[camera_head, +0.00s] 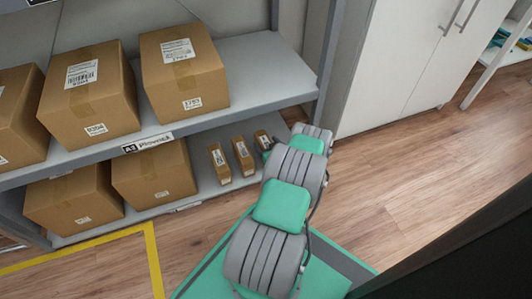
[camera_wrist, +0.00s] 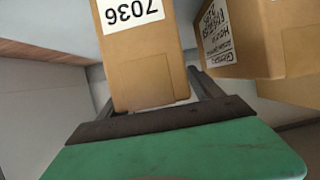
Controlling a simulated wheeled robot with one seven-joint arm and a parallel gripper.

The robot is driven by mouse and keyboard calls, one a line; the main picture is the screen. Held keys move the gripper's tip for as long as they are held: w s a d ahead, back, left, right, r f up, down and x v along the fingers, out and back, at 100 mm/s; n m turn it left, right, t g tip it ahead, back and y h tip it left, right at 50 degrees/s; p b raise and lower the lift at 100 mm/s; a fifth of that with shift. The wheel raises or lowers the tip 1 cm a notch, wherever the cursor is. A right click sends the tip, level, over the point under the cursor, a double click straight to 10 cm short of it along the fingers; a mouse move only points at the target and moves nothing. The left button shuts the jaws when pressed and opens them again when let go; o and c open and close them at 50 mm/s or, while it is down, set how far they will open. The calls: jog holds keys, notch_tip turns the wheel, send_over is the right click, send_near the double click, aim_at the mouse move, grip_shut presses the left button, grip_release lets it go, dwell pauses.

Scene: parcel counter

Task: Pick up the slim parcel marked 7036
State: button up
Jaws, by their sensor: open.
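The slim parcel marked 7036 (camera_wrist: 145,60) is a brown cardboard box with a white label, in the upper middle of the wrist view. My gripper (camera_wrist: 152,85) is open, its two dark fingers on either side of this parcel's near end. I cannot tell whether either finger touches it. In the head view, slim parcels stand in a row on the lower shelf (camera_head: 200,190): one on the left (camera_head: 219,164), one in the middle (camera_head: 243,156) and one on the right (camera_head: 263,140), beside my arm. Their numbers are too small to read there, and my arm hides the gripper.
Another brown parcel (camera_wrist: 232,38) stands close on the right in the wrist view. Large cartons (camera_head: 183,70) fill the upper shelf's left, with more cartons (camera_head: 153,172) below. A shelf post (camera_head: 328,60) and white cabinet (camera_head: 395,60) stand right. The wooden floor (camera_head: 430,150) is clear.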

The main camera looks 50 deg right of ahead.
jog(key=shift+r, duration=0.1)
grip_shut()
dwell(0.7)
